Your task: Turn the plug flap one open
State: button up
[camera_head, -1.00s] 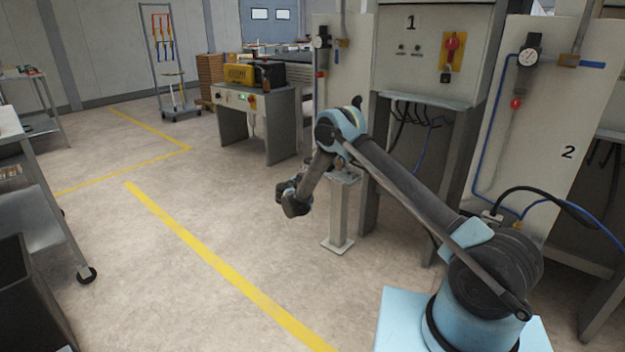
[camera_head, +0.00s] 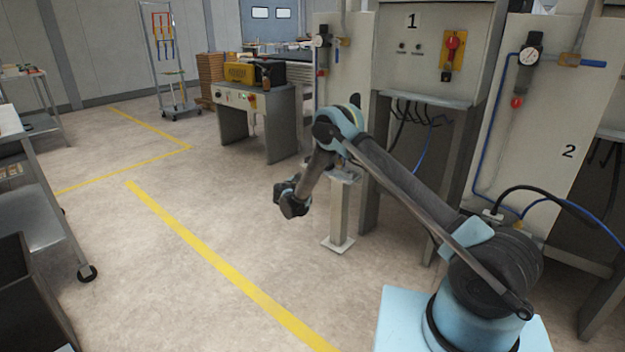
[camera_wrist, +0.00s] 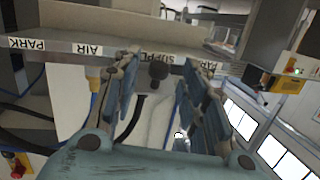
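My gripper (camera_head: 291,198) hangs in front of the post by station 1 in the head view. In the wrist view my gripper (camera_wrist: 160,65) is open, its two fingers apart. A dark round knob or plug end (camera_wrist: 158,70) shows between the fingertips; I cannot tell whether it touches them. Behind it runs a light ledge (camera_wrist: 70,40) with labels reading PARK, AIR, SUPPLY and PARK. The letters appear upside down. A black cable and a yellow fitting (camera_wrist: 94,80) sit below the ledge. I cannot make out a plug flap for certain.
A grey post (camera_head: 338,215) stands right behind the gripper. Cabinet 1 (camera_head: 385,50) with a red switch and hanging cables, and panel 2 (camera_head: 545,130) with hoses, are at the right. A trolley (camera_head: 50,215) stands at the left. The floor between is clear.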

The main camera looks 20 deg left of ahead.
jog(key=v, duration=1)
jog(key=shift+f, duration=0.15)
